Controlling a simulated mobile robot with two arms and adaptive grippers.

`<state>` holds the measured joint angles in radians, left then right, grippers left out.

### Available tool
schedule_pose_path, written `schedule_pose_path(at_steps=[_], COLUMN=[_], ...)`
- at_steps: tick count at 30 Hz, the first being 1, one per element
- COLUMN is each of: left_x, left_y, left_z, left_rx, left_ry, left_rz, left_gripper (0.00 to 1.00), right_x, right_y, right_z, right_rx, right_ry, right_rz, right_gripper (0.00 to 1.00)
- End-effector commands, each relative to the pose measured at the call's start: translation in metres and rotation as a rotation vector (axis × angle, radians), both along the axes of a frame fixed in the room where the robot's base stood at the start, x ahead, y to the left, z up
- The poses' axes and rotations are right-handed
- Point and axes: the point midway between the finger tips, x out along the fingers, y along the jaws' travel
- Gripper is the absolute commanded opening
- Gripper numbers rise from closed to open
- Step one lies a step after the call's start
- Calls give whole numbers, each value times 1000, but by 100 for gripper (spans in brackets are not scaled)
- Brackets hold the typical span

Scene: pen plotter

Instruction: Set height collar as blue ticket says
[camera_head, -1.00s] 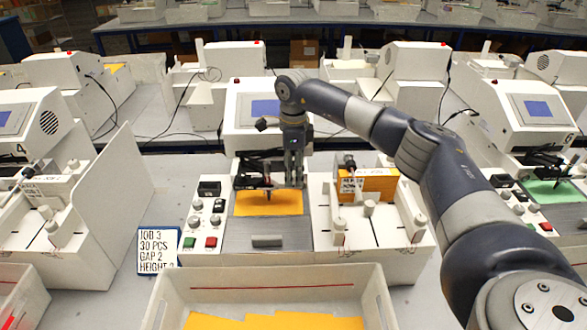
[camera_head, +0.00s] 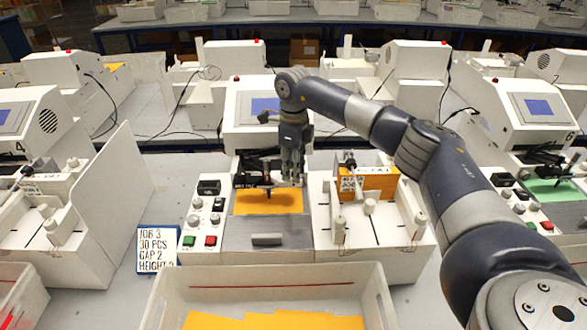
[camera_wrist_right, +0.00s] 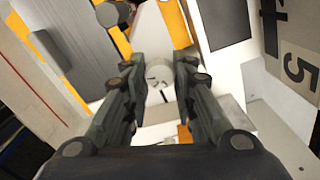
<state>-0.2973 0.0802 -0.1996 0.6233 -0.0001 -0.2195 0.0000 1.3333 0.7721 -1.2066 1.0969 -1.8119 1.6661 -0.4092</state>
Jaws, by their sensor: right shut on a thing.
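The blue-edged ticket (camera_head: 157,250) stands left of the tray and reads JOB 3, 30 PCS, GAP 2 and HEIGHT. The height figure is partly hidden at its lower edge. My right gripper (camera_head: 291,180) points down at the plotter's pen head, behind the right part of the orange sheet (camera_head: 268,203). In the right wrist view, the gripper (camera_wrist_right: 158,70) is shut on a pale round piece with dark marks (camera_wrist_right: 158,76), which looks like the height collar. Its setting is too small to read. In the head view my fingers hide the collar. My left gripper is out of view.
The plotter's control panel (camera_head: 203,222) with knobs and green and red buttons is left of the bed. A white feeder (camera_head: 380,240) with an orange stack (camera_head: 378,184) stands on the right. A white tray (camera_head: 270,283) with orange sheets is in front.

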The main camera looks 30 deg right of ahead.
Motion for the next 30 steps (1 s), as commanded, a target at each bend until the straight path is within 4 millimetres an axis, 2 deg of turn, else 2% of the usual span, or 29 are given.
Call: schedule_pose_path(at_steps=[15, 24, 30], left_x=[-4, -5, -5], left_y=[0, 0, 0], left_z=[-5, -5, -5], left_rx=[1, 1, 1], left_ry=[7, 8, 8], left_rz=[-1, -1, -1], left_gripper=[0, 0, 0], right_x=[0, 1, 1], right_y=[0, 0, 0], right_z=[1, 1, 1], right_rx=[-1, -1, 0], right_ry=[-2, -3, -3], right_rz=[-468, -643, -700], right_gripper=[1, 1, 1])
